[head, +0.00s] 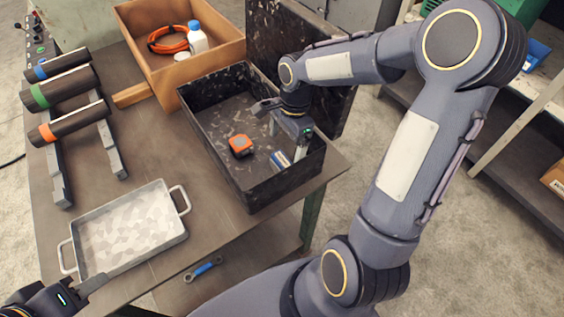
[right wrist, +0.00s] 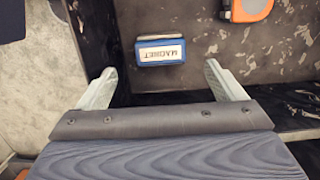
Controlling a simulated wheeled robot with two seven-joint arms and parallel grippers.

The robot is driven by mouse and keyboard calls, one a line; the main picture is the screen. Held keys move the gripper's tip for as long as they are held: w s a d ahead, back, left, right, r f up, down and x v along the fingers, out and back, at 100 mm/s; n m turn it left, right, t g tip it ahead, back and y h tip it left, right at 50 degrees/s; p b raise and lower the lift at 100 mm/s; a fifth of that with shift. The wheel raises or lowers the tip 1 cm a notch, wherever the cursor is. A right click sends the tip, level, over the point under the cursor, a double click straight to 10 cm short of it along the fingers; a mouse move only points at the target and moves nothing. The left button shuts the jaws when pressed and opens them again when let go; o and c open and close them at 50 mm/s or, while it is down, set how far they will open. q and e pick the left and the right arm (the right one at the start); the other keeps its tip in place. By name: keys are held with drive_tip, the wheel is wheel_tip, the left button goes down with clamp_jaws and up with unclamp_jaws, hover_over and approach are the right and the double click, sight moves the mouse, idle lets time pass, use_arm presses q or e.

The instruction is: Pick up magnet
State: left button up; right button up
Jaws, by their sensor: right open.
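The magnet (head: 280,160) is a small blue block with a white label, lying inside the black metal box (head: 292,186) near its front right end. In the right wrist view the magnet (right wrist: 160,51) shows its label reading MAGNET upside down. My right gripper (head: 287,141) reaches down into the box over the magnet. Its two fingers (right wrist: 160,72) are spread wide, with the magnet lying ahead of the gap between the tips, apart from both. My left gripper (head: 93,287) is partly in view at the bottom left, by the tray's near corner; its jaw opening is unclear.
An orange tape measure (head: 240,145) lies in the box left of the magnet. The box's lid (head: 312,60) stands open behind. A two-handled metal tray (head: 142,256), banded pipes (head: 62,92) on a rack, and a wooden crate (head: 215,63) share the table.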

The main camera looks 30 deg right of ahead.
sight(283, 159)
drive_tip(key=f, duration=0.5)
drive_tip(key=a+f, duration=0.1)
drive_tip(key=f, duration=0.2)
drive_tip(key=shift+f, duration=0.15)
drive_tip(key=c, duration=1.3)
